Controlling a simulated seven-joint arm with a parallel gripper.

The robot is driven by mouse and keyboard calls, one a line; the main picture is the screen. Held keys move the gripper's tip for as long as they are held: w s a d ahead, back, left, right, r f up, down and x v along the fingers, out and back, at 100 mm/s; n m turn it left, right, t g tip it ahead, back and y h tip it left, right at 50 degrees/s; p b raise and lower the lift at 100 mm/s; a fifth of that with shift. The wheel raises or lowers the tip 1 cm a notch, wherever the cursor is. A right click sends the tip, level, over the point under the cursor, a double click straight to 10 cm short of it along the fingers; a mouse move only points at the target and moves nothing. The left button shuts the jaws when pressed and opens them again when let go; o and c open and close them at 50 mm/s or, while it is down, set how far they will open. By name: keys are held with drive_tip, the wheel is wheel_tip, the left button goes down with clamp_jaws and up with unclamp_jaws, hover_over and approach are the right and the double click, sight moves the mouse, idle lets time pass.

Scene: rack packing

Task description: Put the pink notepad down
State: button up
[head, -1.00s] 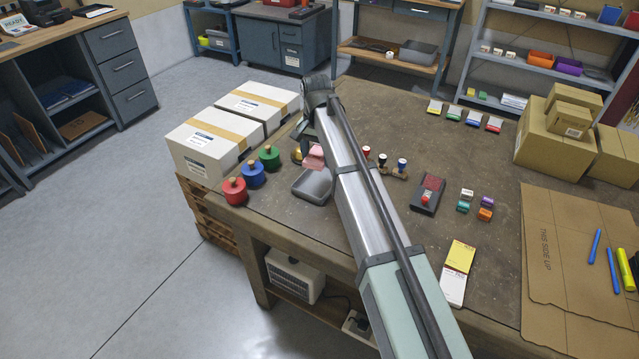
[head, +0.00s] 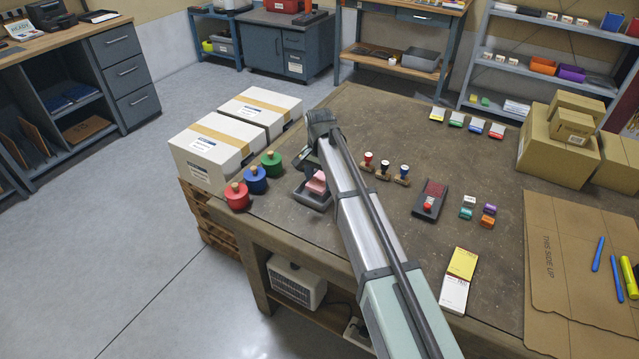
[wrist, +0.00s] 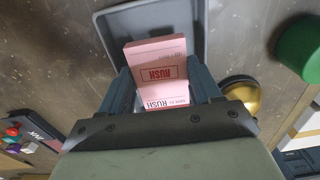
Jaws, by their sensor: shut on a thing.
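The pink notepad (head: 316,184), marked RUSH, is between the fingers of my gripper (head: 312,172). In the wrist view my gripper (wrist: 160,88) is shut on the notepad (wrist: 160,72), with one finger on each side of it. A grey tray (head: 316,206) lies below and around it near the table's left edge. In the wrist view the tray's rim (wrist: 204,30) shows beyond the notepad. The notepad is low over or inside the tray; I cannot tell whether it touches the tray floor.
Red (head: 236,198), blue (head: 254,181) and green (head: 271,163) knobbed containers stand left of the tray. A brass dome (wrist: 240,93) is close to my gripper. Several stamps (head: 383,170) stand to the right. White boxes (head: 213,146) are at the left.

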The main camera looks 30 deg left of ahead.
sight(320, 182)
drive_tip(key=shift+f, duration=1)
drive_tip(key=shift+f, duration=0.1)
drive_tip(key=o, duration=0.8)
wheel_tip(320, 182, up, 12)
drive_tip(key=shift+r, duration=0.1)
